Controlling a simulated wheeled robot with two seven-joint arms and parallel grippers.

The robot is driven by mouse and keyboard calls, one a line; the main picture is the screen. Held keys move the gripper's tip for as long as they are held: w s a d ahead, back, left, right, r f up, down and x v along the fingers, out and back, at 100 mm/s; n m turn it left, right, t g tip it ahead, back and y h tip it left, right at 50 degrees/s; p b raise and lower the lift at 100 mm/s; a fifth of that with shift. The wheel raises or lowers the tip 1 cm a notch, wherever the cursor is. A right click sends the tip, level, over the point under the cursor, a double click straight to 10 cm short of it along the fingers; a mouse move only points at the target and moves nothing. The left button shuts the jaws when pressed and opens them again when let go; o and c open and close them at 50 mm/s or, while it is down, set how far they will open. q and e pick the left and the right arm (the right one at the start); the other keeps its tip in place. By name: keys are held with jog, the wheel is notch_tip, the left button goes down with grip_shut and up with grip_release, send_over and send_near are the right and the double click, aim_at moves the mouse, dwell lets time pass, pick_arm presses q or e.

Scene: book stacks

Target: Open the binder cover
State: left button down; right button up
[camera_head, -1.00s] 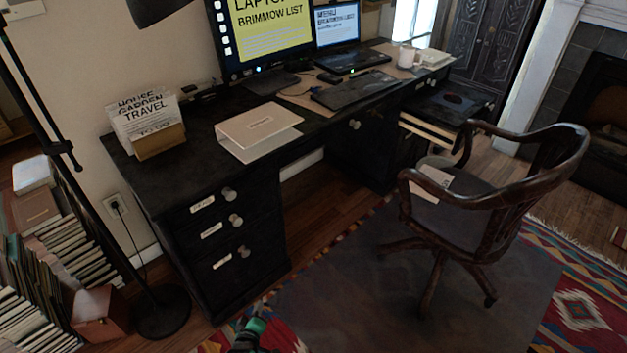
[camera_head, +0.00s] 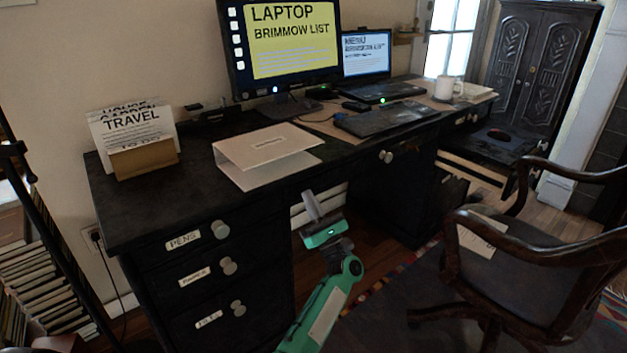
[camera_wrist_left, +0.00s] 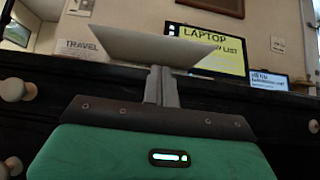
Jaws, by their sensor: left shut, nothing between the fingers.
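The binder (camera_head: 262,152) is pale, with a small label on its cover, and lies on the dark desk near the front edge. In the left wrist view the fingers (camera_wrist_left: 161,86) rise in front of the binder's pale underside (camera_wrist_left: 140,45). My right gripper is not in view.
A magazine holder (camera_head: 144,158) stands left. A wooden chair (camera_head: 510,250) is at right. Drawer knobs (camera_head: 220,229) stick out below the desktop.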

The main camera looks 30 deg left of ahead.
aim_at(286, 151)
pick_arm(q)
jog(key=x, duration=1)
jog(key=shift+s, duration=0.1)
